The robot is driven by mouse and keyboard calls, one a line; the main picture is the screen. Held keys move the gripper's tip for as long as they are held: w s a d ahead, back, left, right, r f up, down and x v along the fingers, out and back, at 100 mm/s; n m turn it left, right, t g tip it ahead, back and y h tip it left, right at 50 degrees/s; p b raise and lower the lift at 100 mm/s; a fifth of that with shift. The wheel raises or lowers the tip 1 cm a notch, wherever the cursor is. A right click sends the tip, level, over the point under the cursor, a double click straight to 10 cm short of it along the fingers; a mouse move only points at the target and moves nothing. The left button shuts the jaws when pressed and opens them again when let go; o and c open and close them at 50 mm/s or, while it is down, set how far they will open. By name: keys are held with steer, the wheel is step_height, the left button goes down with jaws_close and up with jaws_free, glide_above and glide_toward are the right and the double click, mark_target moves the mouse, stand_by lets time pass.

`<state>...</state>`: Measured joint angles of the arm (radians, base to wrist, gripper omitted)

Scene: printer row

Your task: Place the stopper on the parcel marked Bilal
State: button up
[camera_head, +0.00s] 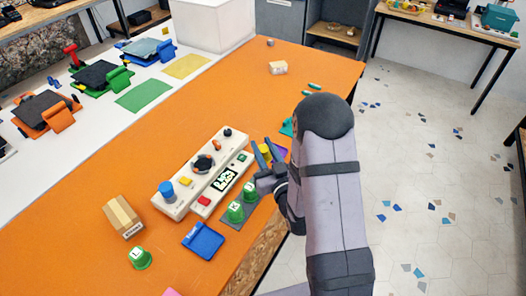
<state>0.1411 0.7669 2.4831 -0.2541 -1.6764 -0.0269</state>
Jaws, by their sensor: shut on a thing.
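My gripper (265,166) is over the orange table's right edge, beside the white control panel. A tan parcel (122,216) with a small label lies at the front left of the table, left of the panel. I cannot read either label well enough to find the name Bilal.
The white panel (178,207) carries knobs, buttons and a blue cylinder. A blue tray (203,241) lies near the front edge. The table's middle beyond the panel is clear.

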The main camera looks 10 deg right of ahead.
steer(key=shift+a+y, duration=0.4)
steer(key=shift+a, duration=0.15)
steer(key=s+a+r+n+g+y+b, duration=0.2)
steer(key=s+a+r+n+g+y, duration=0.15)
steer(key=a, duration=1.05)
steer(key=s+a+r+n+g+y+b, duration=0.25)
steer(key=s+a+r+y, duration=0.2)
steer(key=a, duration=0.85)
steer(key=s+a+r+n+g+y+b, duration=0.2)
steer(key=s+a+r+n+y, duration=0.15)
steer(key=a, duration=1.05)
steer(key=t, duration=0.1)
glide_above(119, 211)
step_height(119, 211, down, 4)
steer(key=shift+m, duration=0.25)
steer(key=shift+f+p, duration=0.5)
steer(key=shift+f, duration=5)
steer(key=shift+f, duration=0.2)
